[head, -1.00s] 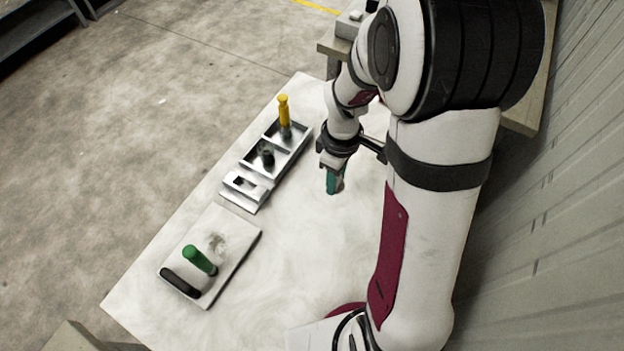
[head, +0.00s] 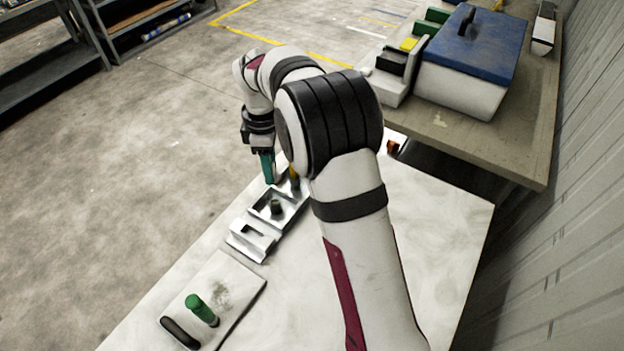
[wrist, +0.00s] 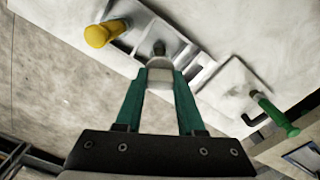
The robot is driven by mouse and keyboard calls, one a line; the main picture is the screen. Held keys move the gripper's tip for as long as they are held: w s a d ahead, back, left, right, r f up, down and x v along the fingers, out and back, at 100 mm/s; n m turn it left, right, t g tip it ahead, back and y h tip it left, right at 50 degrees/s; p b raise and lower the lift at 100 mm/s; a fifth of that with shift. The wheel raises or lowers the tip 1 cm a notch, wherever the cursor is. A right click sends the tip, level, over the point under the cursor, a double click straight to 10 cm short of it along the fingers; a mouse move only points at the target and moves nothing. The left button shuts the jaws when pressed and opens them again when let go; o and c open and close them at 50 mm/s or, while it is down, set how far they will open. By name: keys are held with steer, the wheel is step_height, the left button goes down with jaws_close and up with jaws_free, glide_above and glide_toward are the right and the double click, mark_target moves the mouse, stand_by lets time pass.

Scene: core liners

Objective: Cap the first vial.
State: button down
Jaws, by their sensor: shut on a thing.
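My gripper (head: 268,181) hangs by the far end of the metal tray (head: 247,243) in the head view. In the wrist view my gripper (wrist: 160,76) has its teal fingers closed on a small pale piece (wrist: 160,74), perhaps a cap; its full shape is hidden. A dark upright vial-like piece (head: 276,207) stands in a tray compartment; a dark top (wrist: 158,47) shows just beyond the held piece in the wrist view. A yellow-topped tube (head: 295,178) stands in the far compartment, partly behind my arm; its yellow top (wrist: 97,36) is at upper left in the wrist view.
A pale board (head: 245,290) at the near left carries a green upright handle (head: 200,308) and a black bar (head: 180,333). A small orange-brown piece (head: 392,147) lies at the table's far edge. A blue-lidded box (head: 470,45) stands on the bench behind. The table's right side is clear.

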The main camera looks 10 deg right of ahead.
steer(key=shift+w+a+f, duration=0.1)
steer(key=shift+a+f, duration=0.05)
steer(key=shift+f, duration=3.05)
steer(key=shift+f, duration=0.15)
jaws_free()
steer(key=shift+r, duration=3.55)
